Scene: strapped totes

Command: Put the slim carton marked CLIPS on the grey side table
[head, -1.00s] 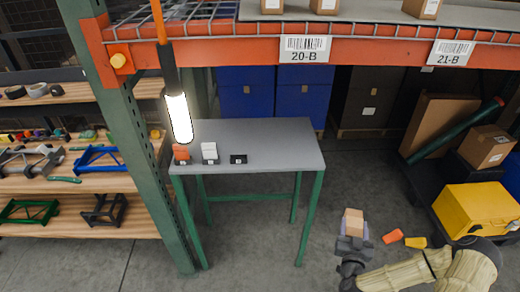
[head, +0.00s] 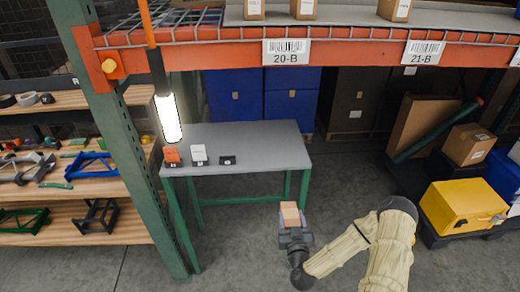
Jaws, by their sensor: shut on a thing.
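The grey side table (head: 255,145) with green legs stands left of the middle in the head view. My gripper (head: 292,222) is in front of the table's right front leg in the picture. It is shut on a small tan carton (head: 290,212), which sticks up from the jaws. Any marking on the carton cannot be read from here. The carton is below the table's front edge in the picture and apart from the tabletop.
An orange item (head: 171,155), a white card (head: 198,153) and a small black item (head: 228,160) sit along the table's front left. An orange shelf beam (head: 350,55) runs above. A hanging lamp (head: 168,118) is at the left. A yellow case (head: 462,208) stands at right.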

